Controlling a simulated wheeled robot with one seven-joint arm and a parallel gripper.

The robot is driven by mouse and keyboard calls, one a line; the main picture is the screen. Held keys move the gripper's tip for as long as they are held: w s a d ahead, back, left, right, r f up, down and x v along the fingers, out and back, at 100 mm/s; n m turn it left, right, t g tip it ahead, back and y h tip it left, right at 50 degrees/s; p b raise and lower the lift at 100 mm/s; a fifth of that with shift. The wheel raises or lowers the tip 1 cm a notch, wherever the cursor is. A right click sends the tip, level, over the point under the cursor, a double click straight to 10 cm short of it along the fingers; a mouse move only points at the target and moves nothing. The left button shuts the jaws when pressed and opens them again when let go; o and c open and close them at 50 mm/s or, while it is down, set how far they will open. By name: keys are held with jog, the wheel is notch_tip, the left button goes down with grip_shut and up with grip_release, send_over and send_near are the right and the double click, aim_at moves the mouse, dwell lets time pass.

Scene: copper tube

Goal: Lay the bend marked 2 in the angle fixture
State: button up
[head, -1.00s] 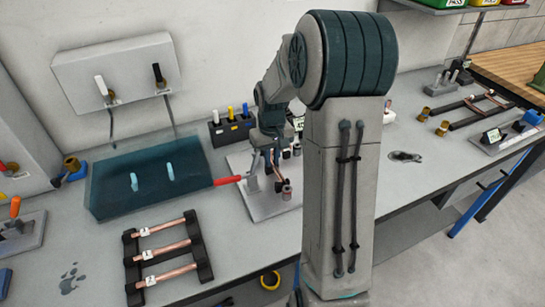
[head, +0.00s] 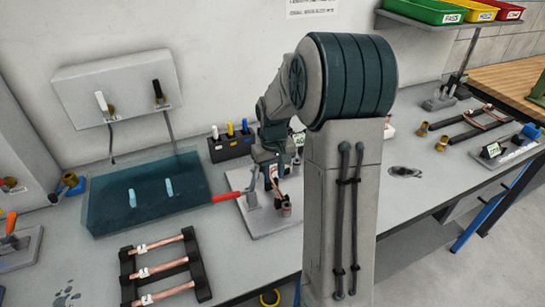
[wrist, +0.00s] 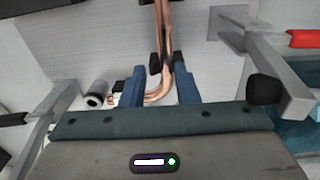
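My gripper (wrist: 160,75) has two blue fingers standing apart in the wrist view. A copper tube with a curved bend (wrist: 158,95) lies between or just beyond them, with visible space beside the left finger. I cannot read a number on it. In the head view my gripper (head: 273,170) is low over a grey plate (head: 265,222) with upright fittings and a red-handled lever (head: 226,196); my arm hides part of it. A grey plate with a small display (head: 492,151) stands at the far right; I cannot tell whether it is the angle fixture.
A black rack (head: 194,265) holds tagged copper tubes at front left. A pen holder (head: 232,146) stands by the wall. Another black rack (head: 468,133) with copper pieces is at right. Bare bench lies around the dark fitting (head: 405,172).

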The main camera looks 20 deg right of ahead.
notch_tip(320, 180, up, 14)
jog(key=shift+s+a, duration=0.2)
jog(key=shift+a, duration=0.25)
jog(key=shift+f, duration=0.1)
jog(key=s+a+f+t, duration=0.1)
jog(key=s+a, duration=0.4)
jog(key=s, duration=0.5)
jog(key=s+a+f+t, duration=0.1)
jog(key=s+a, duration=0.3)
jog(key=s, duration=0.6)
jog(key=shift+s+a+f+t, duration=0.3)
jog(key=shift+a+f+t, duration=0.1)
jog(key=shift+f, duration=0.3)
